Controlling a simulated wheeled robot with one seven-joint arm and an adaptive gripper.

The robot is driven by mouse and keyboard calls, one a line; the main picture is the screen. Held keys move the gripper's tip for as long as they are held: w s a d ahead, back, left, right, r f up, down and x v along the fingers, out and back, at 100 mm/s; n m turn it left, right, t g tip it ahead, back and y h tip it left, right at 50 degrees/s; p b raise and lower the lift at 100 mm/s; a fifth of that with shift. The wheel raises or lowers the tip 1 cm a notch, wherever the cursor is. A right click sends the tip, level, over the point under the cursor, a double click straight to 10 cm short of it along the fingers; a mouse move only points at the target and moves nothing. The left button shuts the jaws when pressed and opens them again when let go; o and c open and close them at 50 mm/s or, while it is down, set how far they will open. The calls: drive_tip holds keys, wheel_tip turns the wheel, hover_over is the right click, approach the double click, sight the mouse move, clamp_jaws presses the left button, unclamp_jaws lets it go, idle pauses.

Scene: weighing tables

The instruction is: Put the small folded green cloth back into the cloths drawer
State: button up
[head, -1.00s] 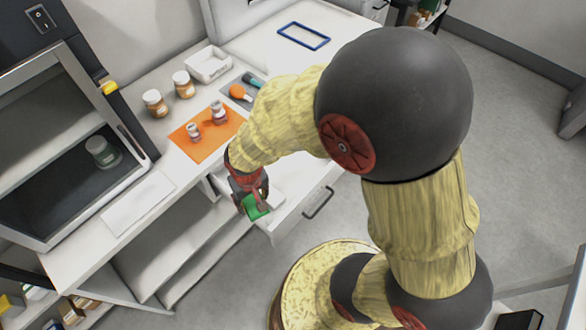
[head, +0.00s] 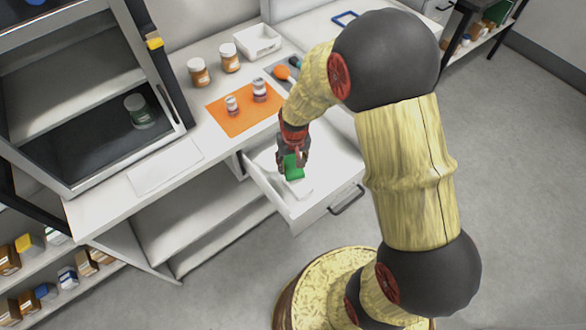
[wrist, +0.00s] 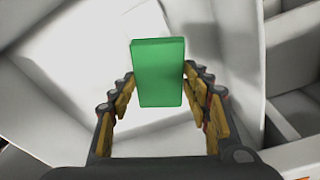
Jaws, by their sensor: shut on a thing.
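The small folded green cloth (head: 293,167) is between the fingers of my gripper (head: 294,160), which is shut on it. In the wrist view the cloth (wrist: 158,73) stands out beyond the fingertips of my gripper (wrist: 160,100). The open drawer (head: 322,212) is pulled out from under the worktop, and the gripper and cloth are over its inside. A pale item (head: 300,188) shows in the drawer below the cloth. I cannot tell whether the cloth touches it.
On the worktop an orange mat (head: 228,120) holds two small jars, with two larger jars (head: 198,72) and a white tray (head: 258,40) behind. A glass-fronted cabinet (head: 90,110) stands at left. The drawer's front wall and handle (head: 347,200) face the floor.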

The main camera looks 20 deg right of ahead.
sight(293, 163)
drive_tip(key=shift+w+d+f, duration=0.15)
drive_tip(key=shift+w+f, duration=0.1)
drive_tip(key=shift+f, duration=0.15)
drive_tip(key=shift+w+d+f+b, duration=0.1)
drive_tip(key=shift+f+b, duration=0.45)
drive_tip(key=shift+f, duration=0.3)
drive_tip(key=shift+w+d+f+b, duration=0.1)
drive_tip(key=shift+f+b, duration=0.45)
drive_tip(key=shift+f, duration=0.3)
drive_tip(key=shift+a, duration=0.1)
drive_tip(key=shift+f, duration=0.45)
drive_tip(key=shift+f, duration=0.1)
drive_tip(key=o, duration=1)
